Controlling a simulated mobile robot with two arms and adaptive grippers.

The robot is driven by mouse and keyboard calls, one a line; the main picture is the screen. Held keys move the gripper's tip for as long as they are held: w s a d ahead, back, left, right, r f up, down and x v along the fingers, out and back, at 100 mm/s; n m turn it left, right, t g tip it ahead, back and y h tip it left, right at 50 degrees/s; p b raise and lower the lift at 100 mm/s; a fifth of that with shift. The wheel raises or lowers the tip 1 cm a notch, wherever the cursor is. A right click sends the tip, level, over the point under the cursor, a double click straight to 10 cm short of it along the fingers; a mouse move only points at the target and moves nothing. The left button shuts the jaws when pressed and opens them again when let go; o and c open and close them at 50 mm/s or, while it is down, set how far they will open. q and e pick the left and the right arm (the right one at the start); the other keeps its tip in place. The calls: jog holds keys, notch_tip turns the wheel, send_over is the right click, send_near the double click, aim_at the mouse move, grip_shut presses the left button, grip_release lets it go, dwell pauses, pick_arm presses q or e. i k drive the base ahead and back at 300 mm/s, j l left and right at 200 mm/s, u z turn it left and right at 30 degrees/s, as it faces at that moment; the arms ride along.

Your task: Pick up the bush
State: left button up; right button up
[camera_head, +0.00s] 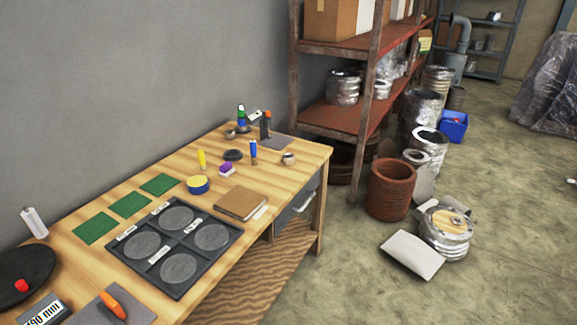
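A small metallic, ring-like piece (288,158) sits near the far right corner of the wooden workbench; it may be the bush, but it is too small to be sure. A dark ring (233,155) lies to its left on the bench. No plant is in view. Neither of my grippers shows in the head view.
The workbench (310,157) stands along the grey wall. It holds a dark tray (175,291) with several round grey areas, green mats (130,205), a brown notebook (240,203), a yellow-blue tin (198,186) and an upright blue marker (253,150).

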aim_at(289, 159)
jog(key=i+l+u, duration=0.1)
jog(key=i+l, duration=0.2)
jog(key=i+l+u, duration=0.15)
jog(key=i+l, duration=0.15)
jog(key=l, duration=0.15)
jog(key=i+l+u, duration=0.1)
jog(key=i+l, duration=0.15)
jog(key=l, duration=0.15)
